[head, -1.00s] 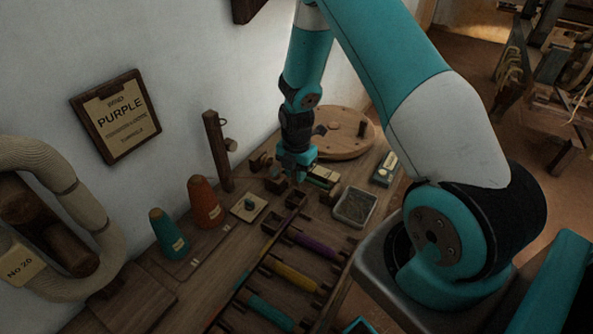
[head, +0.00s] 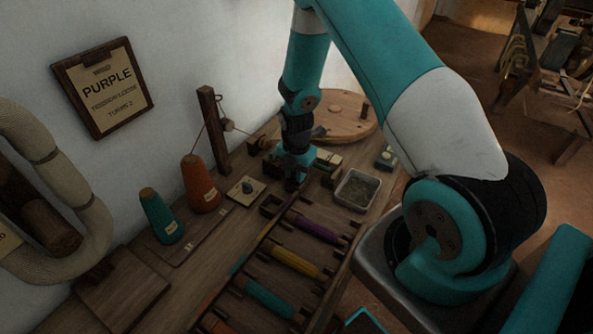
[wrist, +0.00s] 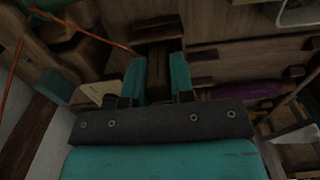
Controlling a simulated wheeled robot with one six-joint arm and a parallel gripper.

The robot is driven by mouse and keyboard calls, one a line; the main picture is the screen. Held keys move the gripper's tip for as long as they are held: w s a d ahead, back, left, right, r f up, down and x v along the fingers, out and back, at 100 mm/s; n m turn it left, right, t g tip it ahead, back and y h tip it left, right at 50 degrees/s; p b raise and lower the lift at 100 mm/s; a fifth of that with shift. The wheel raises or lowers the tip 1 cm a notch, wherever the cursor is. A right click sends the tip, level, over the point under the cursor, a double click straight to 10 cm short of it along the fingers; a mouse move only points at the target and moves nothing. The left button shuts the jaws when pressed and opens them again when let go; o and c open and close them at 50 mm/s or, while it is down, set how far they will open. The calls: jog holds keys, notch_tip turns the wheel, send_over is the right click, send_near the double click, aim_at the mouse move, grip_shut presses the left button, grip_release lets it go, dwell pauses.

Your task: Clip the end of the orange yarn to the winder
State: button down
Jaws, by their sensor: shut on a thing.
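The orange yarn cone (head: 202,188) stands upright on the bench, beside a wooden post (head: 213,132). A thin yarn line runs up from it to the post's guide and on towards my gripper. My gripper (head: 297,178) points down among wooden blocks (head: 259,145) that look like the winder; the exact clip is hidden. In the wrist view, orange yarn (wrist: 102,39) runs to the left jaw of my gripper (wrist: 157,82). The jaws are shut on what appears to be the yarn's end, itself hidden. A dark wooden piece (wrist: 158,58) shows between and beyond the jaws.
A teal cone (head: 162,218) stands left of the orange one. A rack with purple (head: 318,228), yellow and teal bobbins lies in front. A grey tray (head: 357,190) and a round wooden disc (head: 340,112) are close to the arm. A wall sign (head: 106,90) reads PURPLE.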

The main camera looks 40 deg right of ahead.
jog(key=c, duration=0.6)
grip_release()
notch_tip(320, 180, up, 8)
jog(key=p, duration=0.6)
jog(key=shift+r, duration=0.1)
